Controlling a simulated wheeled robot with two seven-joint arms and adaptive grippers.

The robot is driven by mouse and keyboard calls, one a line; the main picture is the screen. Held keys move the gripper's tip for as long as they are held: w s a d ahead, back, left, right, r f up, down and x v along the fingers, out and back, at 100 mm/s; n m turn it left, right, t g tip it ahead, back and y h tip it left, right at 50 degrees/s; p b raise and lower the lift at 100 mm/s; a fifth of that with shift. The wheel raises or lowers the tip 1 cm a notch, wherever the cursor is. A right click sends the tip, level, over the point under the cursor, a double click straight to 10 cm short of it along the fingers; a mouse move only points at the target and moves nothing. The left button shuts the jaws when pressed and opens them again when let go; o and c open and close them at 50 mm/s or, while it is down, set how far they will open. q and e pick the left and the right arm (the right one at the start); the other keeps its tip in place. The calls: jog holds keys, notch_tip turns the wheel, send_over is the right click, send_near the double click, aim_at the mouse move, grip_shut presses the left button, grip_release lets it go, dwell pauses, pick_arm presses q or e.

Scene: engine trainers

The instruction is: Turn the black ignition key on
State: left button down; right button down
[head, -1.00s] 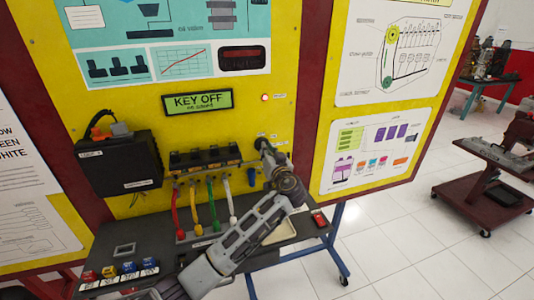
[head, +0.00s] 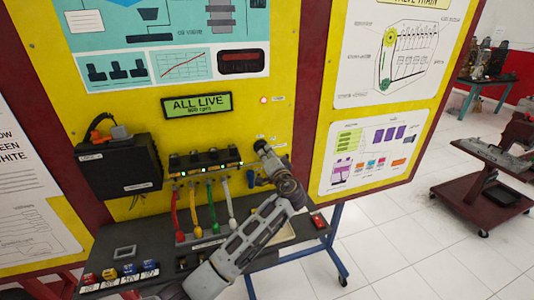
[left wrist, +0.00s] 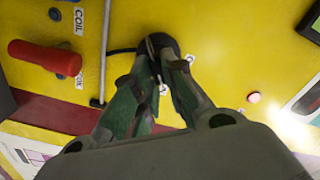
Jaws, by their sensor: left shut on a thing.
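The black ignition key (left wrist: 157,44) is on the yellow panel (left wrist: 225,45), between my left fingertips in the left wrist view. Only a small dark part of it shows there, and its exact angle is hard to tell. In the head view my left gripper (head: 262,148) reaches up to the panel below the small red lamp (head: 264,99) and covers the key. The gripper is shut on the key. The display (head: 197,104) reads "ALL LIVE". My right gripper is not in view.
A row of black coils (head: 205,160) with lit green lights and coloured leads is left of my gripper. A black box (head: 118,166) is mounted further left. A red handle (left wrist: 45,58) is near my gripper in the left wrist view. A dark shelf (head: 110,245) juts out below.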

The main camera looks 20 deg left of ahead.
pick_arm(q)
jog(key=shift+m, duration=0.5)
jog(key=c, duration=1.5)
grip_release()
jog(key=shift+d, duration=0.1)
jog(key=v, duration=1.2)
